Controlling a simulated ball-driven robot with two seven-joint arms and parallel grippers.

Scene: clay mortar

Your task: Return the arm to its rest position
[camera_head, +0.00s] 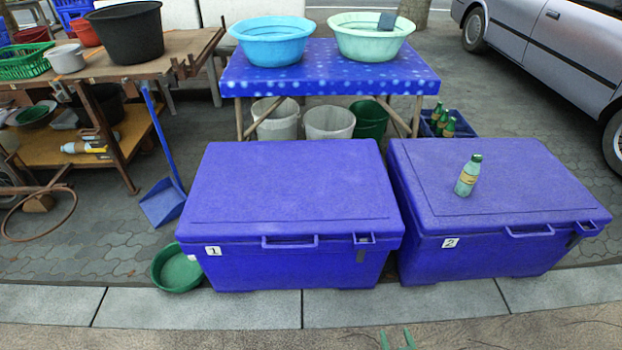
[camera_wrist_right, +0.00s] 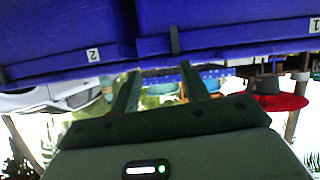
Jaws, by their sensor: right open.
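My right gripper (camera_head: 397,340) shows only as two green fingertips at the bottom edge of the head view, in front of the blue coolers and well below them in the picture. In the right wrist view, my right gripper (camera_wrist_right: 160,71) has its two fingers spread apart with nothing between them. That view is upside down. My left gripper is in neither view. Most of my right arm is hidden below the head view's edge.
Closed blue cooler 1 (camera_head: 290,185) and closed blue cooler 2 (camera_head: 540,190) stand side by side. A green bottle (camera_head: 467,176) stands on cooler 2. A green basin (camera_head: 178,270) lies left of cooler 1. The pavement (camera_head: 200,308) in front is clear.

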